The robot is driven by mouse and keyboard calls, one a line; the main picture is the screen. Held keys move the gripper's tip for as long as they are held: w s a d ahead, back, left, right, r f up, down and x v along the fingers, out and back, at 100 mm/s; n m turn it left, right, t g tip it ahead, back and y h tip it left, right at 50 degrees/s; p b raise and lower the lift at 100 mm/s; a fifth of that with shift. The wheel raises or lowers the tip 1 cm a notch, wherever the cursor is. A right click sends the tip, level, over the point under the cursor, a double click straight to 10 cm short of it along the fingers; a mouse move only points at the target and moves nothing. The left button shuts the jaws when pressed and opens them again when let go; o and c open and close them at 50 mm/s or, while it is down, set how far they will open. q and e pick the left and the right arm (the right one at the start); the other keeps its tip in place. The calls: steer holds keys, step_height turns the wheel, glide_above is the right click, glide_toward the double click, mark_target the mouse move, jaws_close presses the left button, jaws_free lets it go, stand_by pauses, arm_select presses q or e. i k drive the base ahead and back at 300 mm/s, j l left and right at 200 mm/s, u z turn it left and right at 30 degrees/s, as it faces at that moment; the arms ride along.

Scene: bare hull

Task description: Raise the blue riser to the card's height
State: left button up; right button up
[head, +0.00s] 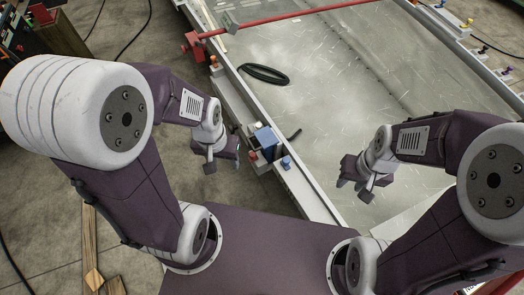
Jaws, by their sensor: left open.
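A blue block (265,140), which looks like the riser, sits on the pale rail along the near left side of the metal sheet. A smaller blue piece (286,162) is just to its lower right. I cannot make out a card with a marked height. My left gripper (226,164) is open and empty, a short way left of the blue block and apart from it. My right gripper (352,182) hangs over the near part of the sheet, well right of the block. Its jaws are too small and turned away to read.
A large grey metal sheet (350,90) fills the frame. A red bar with a clamp (270,20) crosses the far end. A small red piece (253,155) is by the block. Wooden planks (92,245) lie on the floor at left.

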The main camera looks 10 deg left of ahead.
mark_target(265, 136)
steer(key=z, duration=2.15)
steer(key=u, duration=2.55)
steer(key=i+j, duration=0.6)
steer(key=i, duration=0.15)
steer(key=k+u, duration=0.05)
